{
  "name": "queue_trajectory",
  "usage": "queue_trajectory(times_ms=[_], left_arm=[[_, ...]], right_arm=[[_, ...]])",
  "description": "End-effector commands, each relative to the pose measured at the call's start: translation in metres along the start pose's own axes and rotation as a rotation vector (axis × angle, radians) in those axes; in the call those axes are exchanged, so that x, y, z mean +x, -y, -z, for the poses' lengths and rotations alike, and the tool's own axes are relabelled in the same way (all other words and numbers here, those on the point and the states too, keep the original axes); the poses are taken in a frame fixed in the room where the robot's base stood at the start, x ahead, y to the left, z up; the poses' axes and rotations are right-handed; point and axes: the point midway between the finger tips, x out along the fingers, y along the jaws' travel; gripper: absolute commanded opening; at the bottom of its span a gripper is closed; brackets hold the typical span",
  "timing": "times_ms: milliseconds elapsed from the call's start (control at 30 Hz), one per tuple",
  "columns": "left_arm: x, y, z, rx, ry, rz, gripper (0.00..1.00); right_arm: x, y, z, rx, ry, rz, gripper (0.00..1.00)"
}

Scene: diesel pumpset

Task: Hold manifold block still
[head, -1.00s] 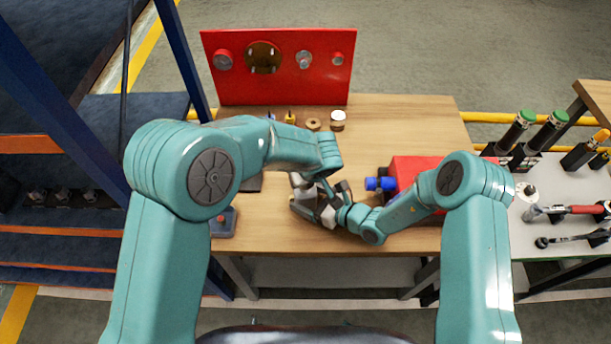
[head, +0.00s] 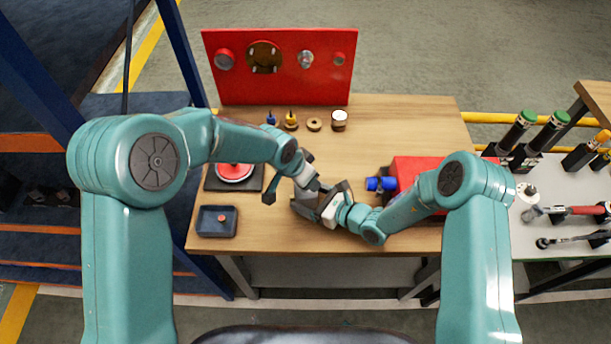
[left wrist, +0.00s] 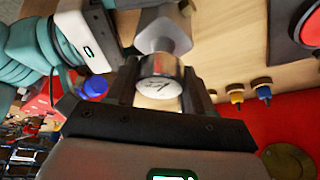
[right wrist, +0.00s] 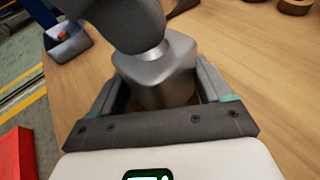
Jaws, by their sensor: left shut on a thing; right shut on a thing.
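The manifold block, a grey metal block (right wrist: 160,75), stands on the bench between the fingers of my right gripper (right wrist: 155,95), which is shut on it. In the head view my right gripper (head: 328,205) reaches it from the right. My left gripper (left wrist: 160,90) is shut on a round gauge with a white dial (left wrist: 158,72), just above the block. The gauge also shows as a dark grey body (right wrist: 125,22) in the right wrist view. Its narrow stem meets the block's top; I cannot tell how firmly it is seated. In the head view my left gripper (head: 297,188) comes from the upper left.
A blue tray (head: 218,232) and a red round part on a dark plate (head: 234,174) are at bench left. A red box with a blue fitting (head: 380,184) is right. Small fittings line the back before a red panel (head: 280,90). Bench front-centre is clear.

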Motion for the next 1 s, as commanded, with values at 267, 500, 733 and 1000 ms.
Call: queue_trajectory(times_ms=[267,500,733,1000], left_arm=[[0.0005,0.0008,-0.0001,0.22,0.002,-0.094,0.19],[0.0005,0.0007,-0.0001,0.439,0.003,-0.185,0.19],[0.0002,-0.0001,-0.0006,0.477,0.003,-0.2,0.19],[0.0009,0.0011,0.0002,0.606,0.003,-0.253,0.19]], right_arm=[[0.0,0.0004,-0.0003,-0.001,0.001,0.001,0.25],[0.0,0.0004,-0.0003,-0.001,0.001,0.001,0.25],[0.0,0.0005,-0.0003,-0.001,0.001,0.001,0.25],[0.0,0.0004,-0.0003,-0.001,0.001,0.001,0.25]])
